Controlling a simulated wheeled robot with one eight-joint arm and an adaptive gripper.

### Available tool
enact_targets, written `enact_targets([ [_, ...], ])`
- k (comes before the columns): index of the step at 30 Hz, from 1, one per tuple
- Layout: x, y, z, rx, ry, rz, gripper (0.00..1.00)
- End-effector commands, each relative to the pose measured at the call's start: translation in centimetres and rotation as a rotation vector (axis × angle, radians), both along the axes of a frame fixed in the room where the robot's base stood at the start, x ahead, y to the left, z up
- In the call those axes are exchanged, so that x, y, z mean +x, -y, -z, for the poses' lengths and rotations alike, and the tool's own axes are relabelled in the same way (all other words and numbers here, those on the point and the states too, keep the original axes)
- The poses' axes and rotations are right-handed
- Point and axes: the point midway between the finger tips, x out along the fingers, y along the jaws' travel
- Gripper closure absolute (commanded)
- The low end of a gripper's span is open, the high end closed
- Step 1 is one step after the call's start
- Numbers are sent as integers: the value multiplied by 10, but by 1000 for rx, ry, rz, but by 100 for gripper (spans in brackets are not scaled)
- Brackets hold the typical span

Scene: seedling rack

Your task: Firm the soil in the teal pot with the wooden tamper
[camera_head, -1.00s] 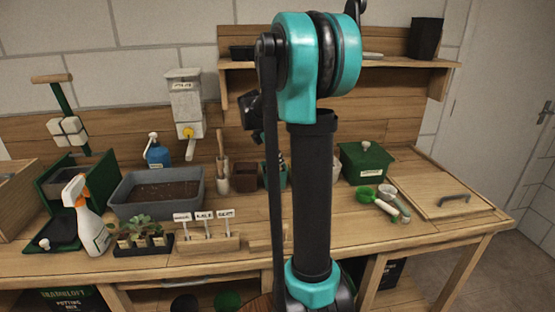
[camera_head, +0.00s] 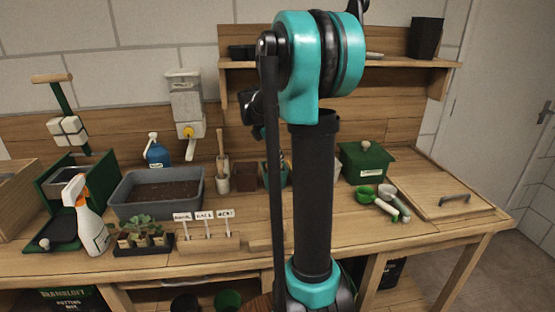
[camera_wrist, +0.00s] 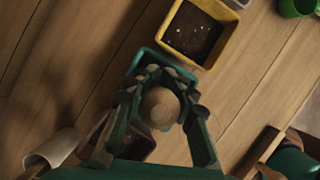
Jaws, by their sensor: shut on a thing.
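My gripper (camera_wrist: 160,110) is shut on the wooden tamper (camera_wrist: 159,106), seen end-on as a round tan knob between the fingers in the wrist view. The teal pot (camera_wrist: 148,54) lies beneath, its rim partly showing past the fingers; its soil and the tamper's lower end are hidden, so I cannot tell whether they touch.
A yellow pot of soil (camera_wrist: 218,61) stands close to the teal pot. A brown pot (camera_head: 246,177) and a pale holder with a wooden stick (camera_head: 222,172) stand to the left. A green lidded box (camera_head: 366,165) and scoops (camera_head: 387,196) are at right.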

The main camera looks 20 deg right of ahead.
Motion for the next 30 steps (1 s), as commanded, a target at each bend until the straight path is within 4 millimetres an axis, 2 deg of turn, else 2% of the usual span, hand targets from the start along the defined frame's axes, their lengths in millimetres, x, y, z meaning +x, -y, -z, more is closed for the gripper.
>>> enact_targets([
  [30, 0, 0, -65, 0, 0, 0, 100],
])
